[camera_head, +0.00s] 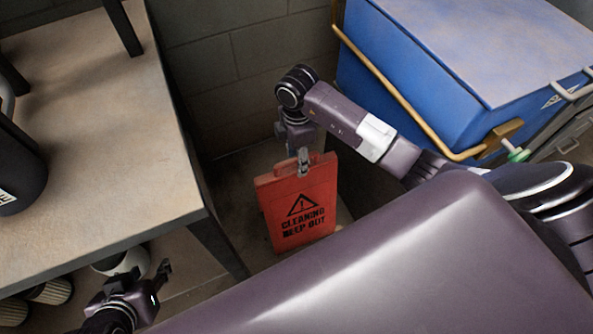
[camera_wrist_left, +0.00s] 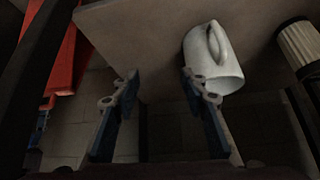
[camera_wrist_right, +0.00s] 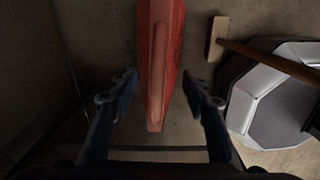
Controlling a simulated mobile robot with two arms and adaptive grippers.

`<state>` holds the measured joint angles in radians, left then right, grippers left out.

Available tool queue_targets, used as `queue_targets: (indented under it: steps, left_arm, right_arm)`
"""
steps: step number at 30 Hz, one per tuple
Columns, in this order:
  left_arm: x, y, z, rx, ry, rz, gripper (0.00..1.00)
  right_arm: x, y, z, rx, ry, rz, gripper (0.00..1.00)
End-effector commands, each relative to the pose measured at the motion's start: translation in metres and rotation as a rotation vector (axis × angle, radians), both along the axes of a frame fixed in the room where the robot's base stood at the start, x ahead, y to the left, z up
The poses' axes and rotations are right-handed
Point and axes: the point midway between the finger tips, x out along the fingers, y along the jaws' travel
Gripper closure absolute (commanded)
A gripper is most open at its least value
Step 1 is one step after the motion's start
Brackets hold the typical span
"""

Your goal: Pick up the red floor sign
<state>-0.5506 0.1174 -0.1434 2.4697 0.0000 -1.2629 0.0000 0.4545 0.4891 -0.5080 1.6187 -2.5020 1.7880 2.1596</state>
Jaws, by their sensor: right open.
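The red floor sign (camera_head: 300,205) stands upright on the floor between the table and the blue cart, with a warning triangle and "CLEANING KEEP OUT" on its face. My right gripper (camera_head: 303,162) is at the sign's top edge. In the right wrist view the open fingers of my right gripper (camera_wrist_right: 160,90) are on either side of the sign's top edge (camera_wrist_right: 158,70), with gaps beside it. My left gripper (camera_head: 150,283) is low at the lower left, away from the sign. The left wrist view shows its fingers (camera_wrist_left: 157,85) apart and empty, with part of the sign (camera_wrist_left: 62,62) at upper left.
A table (camera_head: 90,130) stands at the left with a black container (camera_head: 18,165) on it. A blue cart (camera_head: 400,70) with a yellow rail is at the right. A white mug (camera_wrist_left: 213,58) shows in the left wrist view. A grey octagonal object (camera_wrist_right: 275,100) and a wooden-handled tool (camera_wrist_right: 265,52) lie right of the sign.

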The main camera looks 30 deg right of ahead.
Motion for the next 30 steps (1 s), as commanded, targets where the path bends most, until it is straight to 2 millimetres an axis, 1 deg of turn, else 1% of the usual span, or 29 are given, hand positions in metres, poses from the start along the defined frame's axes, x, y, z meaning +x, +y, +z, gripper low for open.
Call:
queue_targets:
  steps: [1,6,9,12,16,23,24,26,30]
  left_arm:
    - [0.009,-0.003,0.003,-0.009,-0.040,-0.004,0.60]
    - [0.037,-0.013,0.022,-0.039,-0.180,-0.014,0.60]
    - [0.051,-0.018,0.035,-0.056,-0.257,-0.019,0.60]
    - [0.061,-0.022,0.045,-0.069,-0.314,-0.023,0.60]
    - [0.067,-0.025,0.054,-0.079,-0.355,-0.026,0.60]
    - [0.068,-0.025,0.056,-0.081,-0.362,-0.026,0.60]
    - [0.068,-0.025,0.055,-0.081,-0.362,-0.026,0.60]
    - [0.068,-0.025,0.055,-0.081,-0.362,-0.026,0.60]
    - [0.068,-0.025,0.055,-0.080,-0.361,-0.026,0.60]
  right_arm:
    - [0.000,0.000,-0.007,0.000,0.001,-0.001,0.56]
    - [0.002,0.000,-0.020,-0.001,0.001,-0.002,0.56]
    - [0.002,0.000,-0.029,0.000,0.001,-0.001,0.56]
    - [0.002,0.000,-0.035,-0.001,0.001,-0.001,0.56]
    - [0.002,0.000,-0.039,-0.001,0.000,0.000,0.56]
    - [0.002,0.000,-0.039,-0.001,0.000,-0.001,0.56]
    - [0.002,0.000,-0.039,-0.001,0.000,-0.001,0.57]
    - [0.002,0.000,-0.039,-0.001,0.000,-0.001,0.64]
    - [0.002,0.000,-0.039,-0.001,0.000,-0.001,0.79]
